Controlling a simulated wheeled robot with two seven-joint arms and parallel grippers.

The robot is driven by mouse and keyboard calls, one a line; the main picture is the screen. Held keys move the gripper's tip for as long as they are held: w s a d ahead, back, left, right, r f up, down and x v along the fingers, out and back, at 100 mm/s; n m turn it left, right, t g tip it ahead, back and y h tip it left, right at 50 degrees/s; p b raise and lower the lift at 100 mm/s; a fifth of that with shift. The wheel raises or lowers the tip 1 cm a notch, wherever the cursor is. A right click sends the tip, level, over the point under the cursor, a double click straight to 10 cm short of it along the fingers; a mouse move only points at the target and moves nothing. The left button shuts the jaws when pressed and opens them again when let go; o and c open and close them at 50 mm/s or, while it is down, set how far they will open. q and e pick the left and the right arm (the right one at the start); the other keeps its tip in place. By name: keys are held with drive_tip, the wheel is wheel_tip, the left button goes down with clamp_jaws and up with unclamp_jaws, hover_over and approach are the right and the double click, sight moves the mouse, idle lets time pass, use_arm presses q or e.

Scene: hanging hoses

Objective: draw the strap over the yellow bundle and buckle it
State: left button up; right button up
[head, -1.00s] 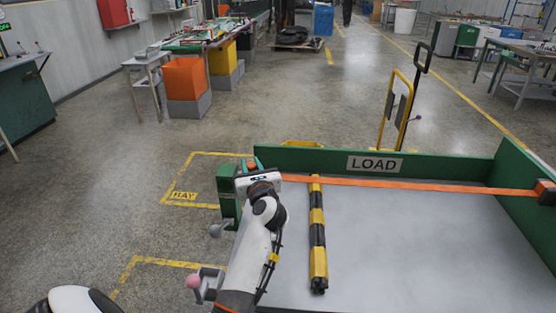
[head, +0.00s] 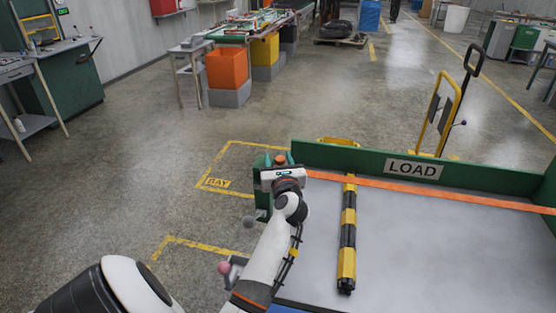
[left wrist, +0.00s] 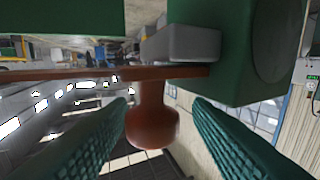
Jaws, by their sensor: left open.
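The orange strap (head: 430,190) runs across the load bed from the green post (head: 262,195) to the right edge of the head view. It crosses the far end of the yellow-and-black bundle (head: 347,225), which lies lengthwise on the bed. My left gripper (head: 283,168) is at the green post, with its fingers mostly hidden in the head view. In the left wrist view, its green ribbed fingers (left wrist: 152,140) are open on either side of an orange-brown knob (left wrist: 152,122), apart from it. The strap (left wrist: 90,73) shows there beside the knob. My right gripper is not in view.
The green LOAD board (head: 465,173) walls the bed's far side. A grey fitting with a pink ball (head: 224,268) sits at the bed's left edge. A yellow trolley handle (head: 440,110) stands behind. The grey bed surface (head: 440,260) right of the bundle is clear.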

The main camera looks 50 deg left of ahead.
use_arm(q)
drive_tip(key=b+v, duration=0.1)
drive_tip(key=v, duration=1)
drive_tip(key=shift+s+d, duration=0.2)
drive_tip(key=shift+s, duration=0.05)
drive_tip(key=shift+f, duration=0.1)
